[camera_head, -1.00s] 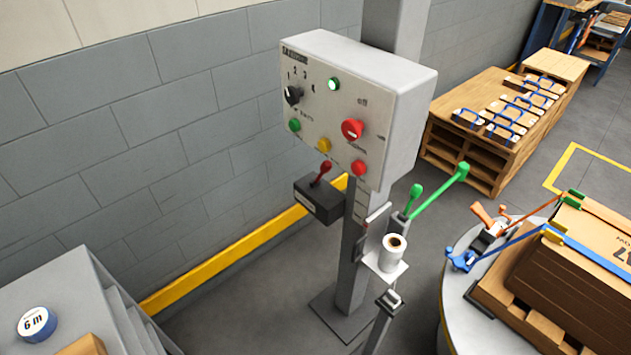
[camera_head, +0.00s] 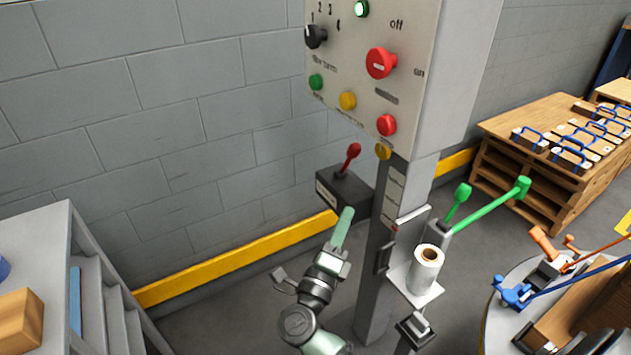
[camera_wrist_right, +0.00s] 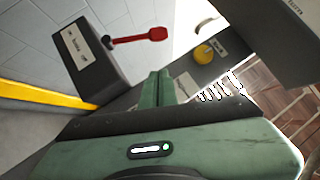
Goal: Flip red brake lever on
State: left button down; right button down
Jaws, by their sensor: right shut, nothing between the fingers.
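The red brake lever (camera_head: 349,158) sticks up from a black box (camera_head: 342,193) on the side of the grey post, below the control panel. The lever leans toward the upper right in the head view. In the right wrist view the lever (camera_wrist_right: 145,36) and its box (camera_wrist_right: 88,52) are at the upper left, ahead of the fingers. My right gripper (camera_head: 346,214) is shut and empty, just below and in front of the box, apart from the lever. Its closed green fingers also show in the right wrist view (camera_wrist_right: 158,80). My left gripper is out of view.
The control panel (camera_head: 365,70) with several buttons and a knob is above the lever. A white roll (camera_head: 427,265) on a small shelf and green handles (camera_head: 490,210) are to the right. A grey stepped unit (camera_head: 60,240) is at the left.

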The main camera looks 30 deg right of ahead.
aim_at(348, 162)
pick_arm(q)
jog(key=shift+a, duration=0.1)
pick_arm(e)
jog(key=shift+r+m+g, duration=0.1)
jog(key=shift+m+g, duration=0.3)
jog(key=shift+m, duration=0.3)
